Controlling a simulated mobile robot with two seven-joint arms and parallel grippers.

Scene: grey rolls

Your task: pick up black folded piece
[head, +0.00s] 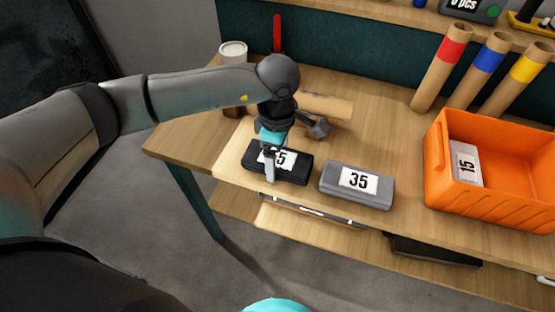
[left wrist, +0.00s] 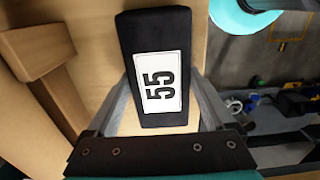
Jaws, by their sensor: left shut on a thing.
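The black folded piece (head: 297,173) with a white label lies on the wooden table near its front edge. In the left wrist view the black piece (left wrist: 155,30) shows its label reading 55. My left gripper (head: 269,168) is over the black piece from above, with its fingers on either side of it, shut on it. In the head view the gripper covers part of the label. The piece appears to be at table height; I cannot tell whether it is lifted. My right gripper is not in view.
A grey piece labelled 35 (head: 342,189) lies just right of the black one. An orange crate (head: 440,190) holding a piece labelled 15 (head: 466,165) stands at the right. A hammer (head: 318,127) lies behind. A white can (head: 233,53) and cardboard tubes (head: 440,70) stand farther back.

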